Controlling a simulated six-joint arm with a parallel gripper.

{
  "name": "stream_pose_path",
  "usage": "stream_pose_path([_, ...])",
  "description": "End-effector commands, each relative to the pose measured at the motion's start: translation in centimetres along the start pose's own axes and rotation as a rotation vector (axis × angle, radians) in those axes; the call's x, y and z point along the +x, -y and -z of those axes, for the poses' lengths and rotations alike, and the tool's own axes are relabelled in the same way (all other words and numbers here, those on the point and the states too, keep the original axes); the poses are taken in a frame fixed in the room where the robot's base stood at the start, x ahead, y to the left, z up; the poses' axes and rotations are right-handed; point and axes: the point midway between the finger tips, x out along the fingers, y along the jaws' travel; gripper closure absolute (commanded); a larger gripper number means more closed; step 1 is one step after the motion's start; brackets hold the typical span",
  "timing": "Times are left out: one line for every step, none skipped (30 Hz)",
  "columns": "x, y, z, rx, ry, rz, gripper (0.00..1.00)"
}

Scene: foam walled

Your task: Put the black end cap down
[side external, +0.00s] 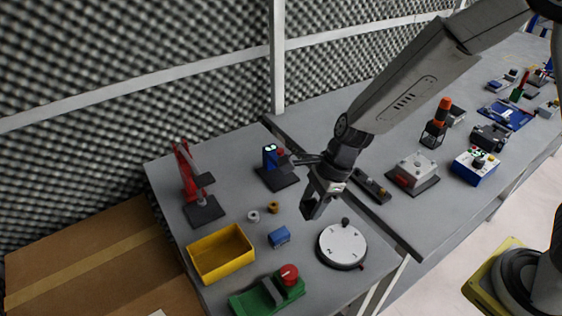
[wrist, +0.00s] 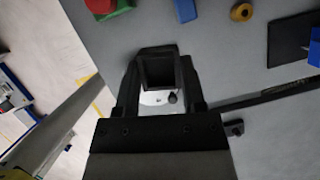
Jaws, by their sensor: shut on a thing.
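My gripper (wrist: 160,78) is shut on the black end cap (wrist: 160,72), a dark square piece held between the two fingers in the wrist view. In the side view my gripper (side external: 313,205) points down over the grey table (side external: 225,205), between the blue block and the white dial. The cap is dark against the dark fingers there, so its outline is hard to separate. It appears held above the table, though the exact height is hard to tell.
Near my gripper are a white dial (side external: 342,246), a blue block (side external: 279,237), a brass ring (side external: 273,208) and a grey ring (side external: 253,216). A yellow bin (side external: 220,252) and green box with red button (side external: 268,294) stand left. Bare table lies between them.

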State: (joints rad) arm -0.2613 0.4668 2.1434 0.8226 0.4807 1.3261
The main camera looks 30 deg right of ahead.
Motion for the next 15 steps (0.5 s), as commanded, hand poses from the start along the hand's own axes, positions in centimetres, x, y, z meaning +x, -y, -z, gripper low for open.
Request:
stream_pose_path([0.4,-0.8,-1.1,-0.031,0.000,-0.013,1.00])
stream_pose_path([0.6,-1.2,-1.7,-0.048,0.000,-0.019,1.00])
stream_pose_path([0.9,-1.7,-2.4,-0.069,0.000,-0.028,1.00])
stream_pose_path([1.1,-2.1,-3.0,-0.084,0.000,-0.034,1.00])
stream_pose_path([1.3,-2.6,-3.5,-0.098,0.000,-0.040,1.00])
stream_pose_path([1.5,-3.1,-4.1,-0.116,0.000,-0.048,1.00])
stream_pose_path([1.6,-3.5,-4.5,-0.128,0.000,-0.053,1.00])
stream_pose_path([1.8,-3.9,-4.9,-0.140,0.000,-0.058,1.00])
stream_pose_path([1.9,-4.3,-5.4,-0.155,0.000,-0.064,1.00])
stream_pose_path([2.1,-4.6,-5.8,-0.164,0.000,-0.068,1.00])
stream_pose_path([2.2,-4.9,-6.0,-0.174,0.000,-0.072,1.00])
stream_pose_path([2.3,-5.2,-6.3,-0.183,0.000,-0.076,1.00])
stream_pose_path([2.3,-5.4,-6.5,-0.190,-0.001,-0.078,1.00])
stream_pose_path([2.4,-5.6,-6.7,-0.195,-0.001,-0.080,1.00])
stream_pose_path([2.5,-5.7,-6.9,-0.200,-0.001,-0.082,1.00])
